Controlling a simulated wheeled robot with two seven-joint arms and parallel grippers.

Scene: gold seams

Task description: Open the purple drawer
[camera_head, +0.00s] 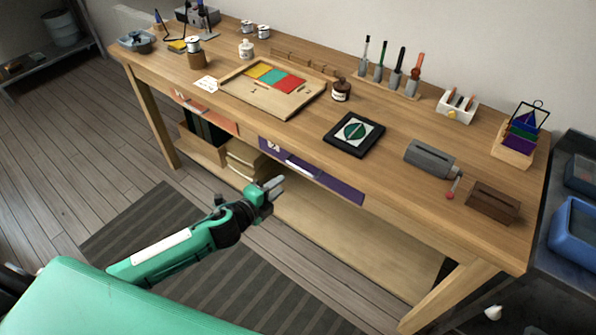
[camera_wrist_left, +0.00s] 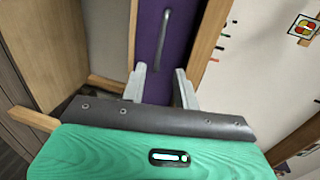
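The purple drawer (camera_head: 340,189) is set in the front of the wooden workbench, under the top, and looks shut. Its pale bar handle (camera_head: 303,168) is at the drawer's middle. In the left wrist view the purple front (camera_wrist_left: 180,60) runs up the picture, with the metal handle (camera_wrist_left: 164,28) above and beyond the fingertips. My left gripper (camera_head: 276,186) is in front of the drawer, below and left of the handle. In the left wrist view its two fingers (camera_wrist_left: 161,72) are apart, with nothing between them and the handle not reached. My right gripper is out of view.
An orange-red drawer front (camera_head: 215,117) is further left on the workbench (camera_head: 400,195). Boxes (camera_head: 245,160) stand on the lower shelf. A framed picture (camera_head: 355,133) and a grey crank device (camera_head: 431,157) sit on top.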

